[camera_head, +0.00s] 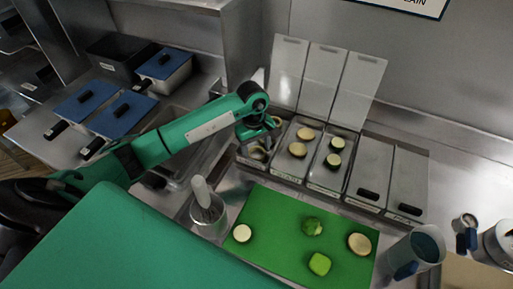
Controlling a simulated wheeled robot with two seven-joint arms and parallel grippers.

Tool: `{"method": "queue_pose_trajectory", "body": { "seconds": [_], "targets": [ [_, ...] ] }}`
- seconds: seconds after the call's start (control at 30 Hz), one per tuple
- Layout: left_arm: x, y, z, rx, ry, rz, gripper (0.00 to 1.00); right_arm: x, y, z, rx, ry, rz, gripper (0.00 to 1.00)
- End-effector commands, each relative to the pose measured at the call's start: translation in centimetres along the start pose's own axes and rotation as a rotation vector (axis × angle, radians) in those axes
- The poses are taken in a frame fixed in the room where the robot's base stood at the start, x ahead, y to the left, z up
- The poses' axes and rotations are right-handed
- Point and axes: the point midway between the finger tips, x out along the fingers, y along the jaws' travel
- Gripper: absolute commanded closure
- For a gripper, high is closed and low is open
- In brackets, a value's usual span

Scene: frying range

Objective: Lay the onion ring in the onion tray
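My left gripper (268,136) is over the leftmost open tray (243,160) of the row, pointing down. Its fingers are small and dark here, so whether they are open or shut cannot be told. Pale ring-like pieces (258,153) show in that tray just below the gripper. A tan curved edge shows close beside the fingers; I cannot tell whether it is held. The tray labels are too small to read. My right gripper is not in view.
The second tray holds beige slices (298,149), the third green-rimmed slices (333,160); two lidded trays (372,168) follow. The green board (280,222) bears several vegetable pieces. A metal pot with a utensil (208,215) stands left of it, a blue-handled jug (426,243) right.

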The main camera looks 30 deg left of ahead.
Motion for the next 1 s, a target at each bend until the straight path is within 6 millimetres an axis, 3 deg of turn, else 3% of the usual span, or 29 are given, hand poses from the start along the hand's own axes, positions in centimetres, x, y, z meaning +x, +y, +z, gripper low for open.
{"method": "queue_pose_trajectory", "body": {
  "seconds": [0.1,0.67,0.83,1.0],
  "targets": [
    [0.0,-0.1,0.0,0.000,-0.001,-0.003,0.20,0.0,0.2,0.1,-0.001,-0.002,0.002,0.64],
    [0.1,-0.3,0.0,0.000,-0.002,-0.011,0.20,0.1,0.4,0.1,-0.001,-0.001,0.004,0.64],
    [-1.7,-0.1,-0.1,0.002,0.001,-0.007,0.20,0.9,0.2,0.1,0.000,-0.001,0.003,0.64],
    [-5.2,0.1,-0.1,0.002,0.002,-0.002,0.20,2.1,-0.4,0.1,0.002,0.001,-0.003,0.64]
  ]
}}
